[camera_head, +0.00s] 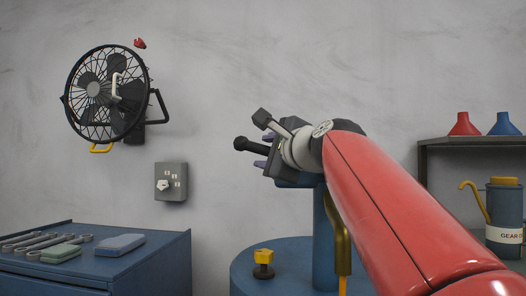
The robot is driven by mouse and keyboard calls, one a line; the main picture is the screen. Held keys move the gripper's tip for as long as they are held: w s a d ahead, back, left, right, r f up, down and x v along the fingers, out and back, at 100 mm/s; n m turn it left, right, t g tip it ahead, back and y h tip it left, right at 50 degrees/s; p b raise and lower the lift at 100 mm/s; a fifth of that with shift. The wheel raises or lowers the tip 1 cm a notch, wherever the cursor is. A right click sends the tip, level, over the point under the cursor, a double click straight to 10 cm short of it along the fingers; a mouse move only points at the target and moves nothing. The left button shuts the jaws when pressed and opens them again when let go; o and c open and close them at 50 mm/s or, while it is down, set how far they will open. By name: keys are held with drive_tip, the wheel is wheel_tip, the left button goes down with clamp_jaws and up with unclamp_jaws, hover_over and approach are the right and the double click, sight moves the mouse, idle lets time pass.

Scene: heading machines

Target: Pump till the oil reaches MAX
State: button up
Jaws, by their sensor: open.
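A blue pump column (323,235) stands on a round blue drum top (290,258) at the lower middle. A brass-coloured spout (338,232) hangs beside the column on its right. My gripper (265,151) is open at the top of the pump, seen from behind and the side. A black-knobbed rod (243,143), which looks like the pump's handle, sticks out to the left at my jaws. I cannot tell whether the jaws touch it. My red arm and wrist hide much of the pump head. No oil level or MAX mark shows in this view.
A yellow cap (264,256) stands on the drum top. A blue cabinet (150,262) with wrenches and blocks is at left. A wall fan (105,95) and switch box (171,182) hang above.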

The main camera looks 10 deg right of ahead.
clamp_jaws()
drive_tip(key=shift+a+f+n+g+p, duration=0.15)
drive_tip(key=shift+f+n+g+p, duration=0.25)
drive_tip(key=shift+f+n, duration=0.3)
unclamp_jaws()
drive_tip(key=b+v, duration=0.1)
drive_tip(key=v, duration=0.6)
drive_tip(key=shift+s, duration=0.4)
